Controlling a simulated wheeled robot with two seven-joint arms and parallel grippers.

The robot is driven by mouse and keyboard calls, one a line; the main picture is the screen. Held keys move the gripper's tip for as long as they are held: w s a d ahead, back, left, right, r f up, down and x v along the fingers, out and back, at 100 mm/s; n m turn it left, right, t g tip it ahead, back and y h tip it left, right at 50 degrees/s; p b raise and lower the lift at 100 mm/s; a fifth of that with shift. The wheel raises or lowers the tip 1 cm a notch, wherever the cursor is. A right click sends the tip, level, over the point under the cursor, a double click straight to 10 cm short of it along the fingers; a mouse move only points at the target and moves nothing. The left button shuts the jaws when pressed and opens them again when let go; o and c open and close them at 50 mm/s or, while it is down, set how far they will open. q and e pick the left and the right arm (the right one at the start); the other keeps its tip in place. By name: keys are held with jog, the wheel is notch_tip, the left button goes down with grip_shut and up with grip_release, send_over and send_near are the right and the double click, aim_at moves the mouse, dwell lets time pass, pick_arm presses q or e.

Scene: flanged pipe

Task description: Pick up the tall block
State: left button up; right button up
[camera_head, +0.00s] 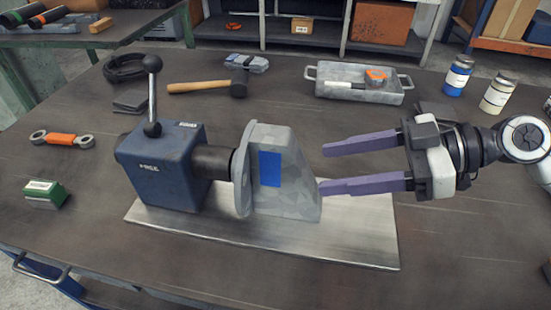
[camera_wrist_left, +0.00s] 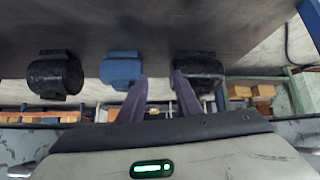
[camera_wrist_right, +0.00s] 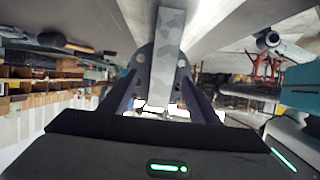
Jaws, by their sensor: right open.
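The tall block (camera_head: 297,185) is grey with a mottled pattern and a blue patch. It stands upright on the metal plate, close against the round grey flange (camera_head: 242,172); I cannot tell if they touch. My right gripper (camera_head: 322,169) is open and empty to the right of the block, its purple fingers pointing left at it. In the right wrist view the block (camera_wrist_right: 168,50) shows between the two fingers, with the flange behind. My left gripper (camera_wrist_left: 160,78) is outside the head view; the left wrist view shows its fingers apart with nothing between them.
A blue vise-like housing (camera_head: 165,180) with a lever stands left of the flange on the plate (camera_head: 360,235). A hammer (camera_head: 205,87), a grey tray (camera_head: 350,93), a wrench (camera_head: 62,139), a green box (camera_head: 43,195) and two jars lie around. The table's front right is clear.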

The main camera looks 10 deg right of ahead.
aim_at(307, 173)
jog(key=shift+a, duration=0.4)
jog(key=x, duration=0.1)
jog(key=p+x, duration=0.1)
jog(key=shift+a+f, duration=0.1)
jog(key=shift+a, duration=0.35)
jog(key=shift+w+a+f, duration=0.1)
jog(key=shift+a+f, duration=0.15)
jog(key=shift+a, duration=0.15)
jog(key=p+x, duration=0.1)
jog(key=x, duration=0.3)
jog(key=shift+w+a+p, duration=0.1)
jog(key=shift+w+p, duration=0.05)
jog(key=shift+p, duration=0.2)
jog(key=shift+w+a+f, duration=0.2)
jog(key=shift+a+f, duration=0.15)
pick_arm(q)
jog(key=shift+a+v, duration=0.2)
jog(key=shift+v, duration=0.95)
pick_arm(e)
jog(key=c, duration=1.4)
pick_arm(q)
jog(key=shift+s+f, duration=0.3)
pick_arm(e)
jog(key=shift+r, duration=0.15)
grip_shut()
